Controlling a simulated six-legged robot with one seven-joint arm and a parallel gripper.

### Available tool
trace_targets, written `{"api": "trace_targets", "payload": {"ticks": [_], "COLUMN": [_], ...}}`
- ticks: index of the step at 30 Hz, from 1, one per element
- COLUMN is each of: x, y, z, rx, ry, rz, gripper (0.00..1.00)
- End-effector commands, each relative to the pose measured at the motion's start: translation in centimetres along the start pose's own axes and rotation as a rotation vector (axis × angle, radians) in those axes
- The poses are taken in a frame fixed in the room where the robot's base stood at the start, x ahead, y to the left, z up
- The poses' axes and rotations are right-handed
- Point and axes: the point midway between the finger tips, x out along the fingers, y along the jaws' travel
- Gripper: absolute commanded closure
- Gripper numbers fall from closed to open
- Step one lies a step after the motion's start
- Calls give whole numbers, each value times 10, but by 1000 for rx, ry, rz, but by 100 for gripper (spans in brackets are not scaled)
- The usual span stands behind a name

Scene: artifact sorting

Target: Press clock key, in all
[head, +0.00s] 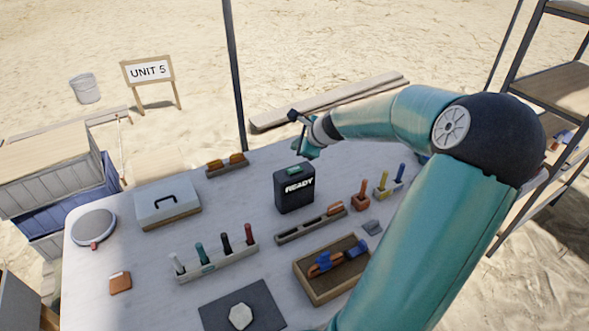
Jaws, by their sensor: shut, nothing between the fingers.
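A black box-shaped clock (294,198) stands upright on the table, with the white word READY on its front. A small green key (296,169) shows on its top. My gripper (303,156) is shut and empty. In the picture it is just above and behind the top of the clock, close to the green key. I cannot tell whether its fingertips touch the key or the box.
On the table (140,270), a long slotted tray (311,226) lies before the clock, and a wooden tray (303,283) with blue tools lies further front. A rack of coloured-handled tools (213,260) and a lidded box (167,203) stand left. Coloured holders (381,191) stand right.

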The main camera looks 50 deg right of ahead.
Motion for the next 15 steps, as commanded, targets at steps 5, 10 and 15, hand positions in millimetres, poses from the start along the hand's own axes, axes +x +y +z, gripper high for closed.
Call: {"api": "trace_targets", "payload": {"ticks": [5,10,15], "x": [19,34,42], "y": [12,21,28], "z": [-12,-22,-29], "rx": [1,-2,-2], "ry": [-3,-3,-2], "rz": [3,2,2], "gripper": [100,100,100]}}
